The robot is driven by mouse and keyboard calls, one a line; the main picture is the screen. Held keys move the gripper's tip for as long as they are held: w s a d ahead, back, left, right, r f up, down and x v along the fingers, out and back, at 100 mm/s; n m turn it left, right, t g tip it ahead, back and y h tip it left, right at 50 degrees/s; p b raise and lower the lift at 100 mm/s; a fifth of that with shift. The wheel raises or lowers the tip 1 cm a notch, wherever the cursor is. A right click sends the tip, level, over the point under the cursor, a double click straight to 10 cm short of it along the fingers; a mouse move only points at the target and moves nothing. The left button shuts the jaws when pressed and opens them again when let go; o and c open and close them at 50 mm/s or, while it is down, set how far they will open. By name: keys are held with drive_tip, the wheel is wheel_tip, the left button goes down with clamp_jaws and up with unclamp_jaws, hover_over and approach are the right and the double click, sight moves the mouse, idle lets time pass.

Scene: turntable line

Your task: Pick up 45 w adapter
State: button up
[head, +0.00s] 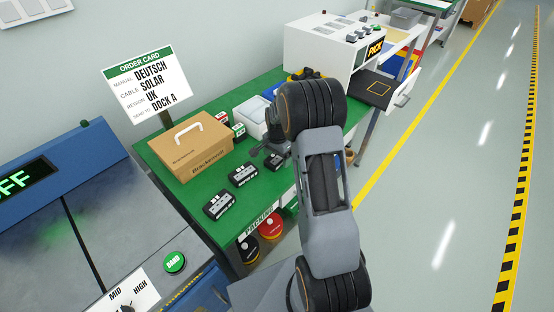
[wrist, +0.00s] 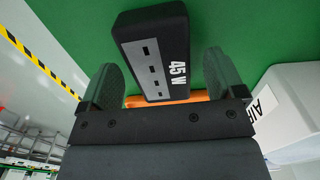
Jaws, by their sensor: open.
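The 45 W adapter (wrist: 150,55) is a black block with a grey face of dark slots and white "45 W" lettering. In the wrist view it lies on the green table top between the two fingers of my gripper (wrist: 161,68). The fingers are spread, with a visible gap on each side of it. In the head view my gripper (head: 274,138) is low over the packing table, beside a black adapter (head: 273,161) that it partly hides. Two more black adapters (head: 243,174) (head: 219,205) lie nearer; their labels are too small to read.
A cardboard box (head: 190,150) with a white handle stands left on the green table (head: 180,200). An order card (head: 145,83) rises behind it. White containers (head: 252,116) stand behind my gripper. The wrist view shows an orange strip (wrist: 190,97) and a white container (wrist: 290,95) at right.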

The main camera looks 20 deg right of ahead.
drive_tip(key=shift+f, duration=0.5)
drive_tip(key=shift+c, duration=0.3)
drive_tip(key=c, duration=1.1)
